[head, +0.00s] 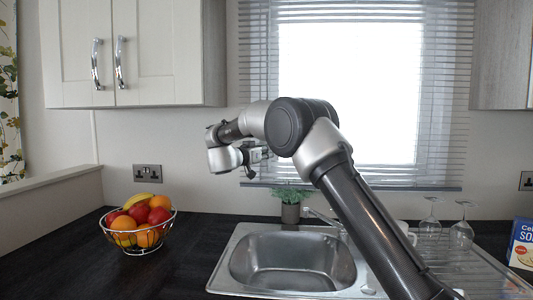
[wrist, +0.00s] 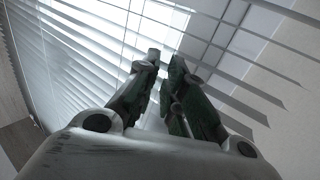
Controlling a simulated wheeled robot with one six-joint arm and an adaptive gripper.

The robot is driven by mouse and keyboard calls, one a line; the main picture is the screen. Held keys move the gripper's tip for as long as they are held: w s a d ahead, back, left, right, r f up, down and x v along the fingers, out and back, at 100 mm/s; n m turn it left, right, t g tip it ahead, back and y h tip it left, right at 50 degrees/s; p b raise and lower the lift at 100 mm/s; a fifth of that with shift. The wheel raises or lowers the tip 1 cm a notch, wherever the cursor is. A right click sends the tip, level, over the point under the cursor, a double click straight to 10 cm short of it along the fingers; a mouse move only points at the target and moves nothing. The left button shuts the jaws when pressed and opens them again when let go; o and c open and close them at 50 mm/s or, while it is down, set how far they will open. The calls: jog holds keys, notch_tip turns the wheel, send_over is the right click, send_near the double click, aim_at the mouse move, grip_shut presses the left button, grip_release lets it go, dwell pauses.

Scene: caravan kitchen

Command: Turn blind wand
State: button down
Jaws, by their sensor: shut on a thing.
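The window blind (head: 257,60) hangs over the bright window behind the sink, its slats level and partly open. In the wrist view, the blind's slats (wrist: 75,65) run tilted across the picture behind my fingers. My gripper (head: 252,163) is at the lower left part of the blind, partly hidden behind my own arm. In the wrist view, my gripper (wrist: 165,62) has its two fingertips close together, shut on the thin blind wand. The wand itself is hard to make out between the fingertips and against the pale slats.
A wire fruit bowl (head: 137,228) stands on the dark counter (head: 60,252) at left. A potted plant (head: 291,207) stands behind the steel sink (head: 245,240), below my gripper. Upturned glasses (head: 461,232) and a blue box (head: 522,243) are at right. A wall cupboard (head: 150,50) hangs upper left.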

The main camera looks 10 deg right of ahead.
jog(key=shift+r, duration=0.25)
jog(key=c, duration=1.5)
grip_release()
jog(key=shift+f, duration=0.1)
jog(key=v, duration=1.2)
